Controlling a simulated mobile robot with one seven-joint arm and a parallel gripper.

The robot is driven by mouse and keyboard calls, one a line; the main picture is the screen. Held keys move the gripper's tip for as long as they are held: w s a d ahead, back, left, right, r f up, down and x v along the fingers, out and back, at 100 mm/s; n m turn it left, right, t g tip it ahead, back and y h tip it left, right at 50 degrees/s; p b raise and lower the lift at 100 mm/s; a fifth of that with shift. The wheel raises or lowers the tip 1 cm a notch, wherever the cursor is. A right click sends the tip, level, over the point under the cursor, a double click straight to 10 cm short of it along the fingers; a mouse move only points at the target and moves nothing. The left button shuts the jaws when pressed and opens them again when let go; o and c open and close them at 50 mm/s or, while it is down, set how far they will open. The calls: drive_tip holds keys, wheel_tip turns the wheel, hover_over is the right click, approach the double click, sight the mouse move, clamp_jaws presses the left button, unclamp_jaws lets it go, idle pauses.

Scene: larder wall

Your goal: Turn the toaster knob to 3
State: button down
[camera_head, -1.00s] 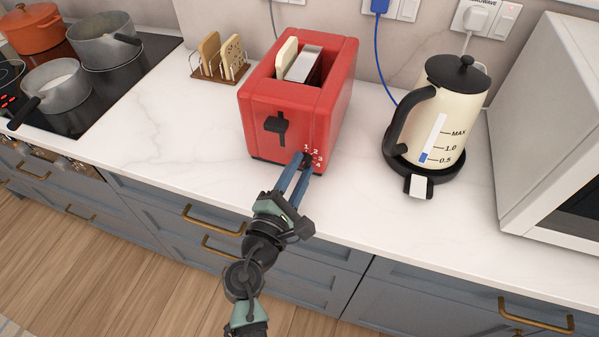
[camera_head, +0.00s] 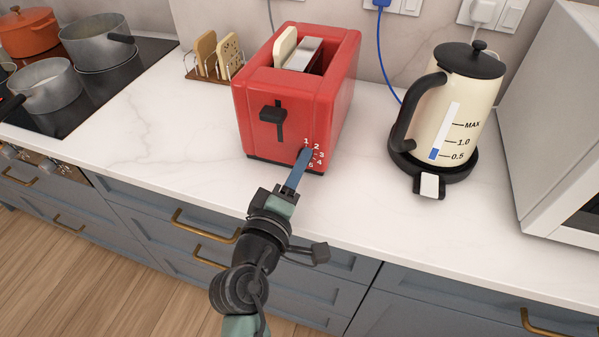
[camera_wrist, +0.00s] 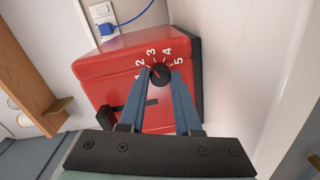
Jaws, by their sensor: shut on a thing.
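The red toaster (camera_head: 294,108) stands on the counter with a slice of bread in its slot and a black lever on its front. Its small black knob (camera_wrist: 160,75) sits at the front's lower right, with white numbers 1 to 5 around it. My gripper (camera_wrist: 164,76) is shut on the knob, one blue finger on each side. In the head view my gripper (camera_head: 305,154) covers most of the knob. The knob's pointer is too small to read surely; it seems to lie near 2 in the wrist view.
A cream kettle (camera_head: 451,108) on a black base stands right of the toaster, with a white microwave (camera_head: 545,130) beyond. A toast rack (camera_head: 215,60) and a hob with pots (camera_head: 98,42) are at the left.

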drive_tip(key=shift+f+m+b, duration=0.1)
drive_tip(key=shift+m+b, duration=0.5)
drive_tip(key=shift+m, duration=0.4)
drive_tip(key=c, duration=0.6)
unclamp_jaws()
drive_tip(key=b+v, duration=0.1)
drive_tip(key=v, duration=1.2)
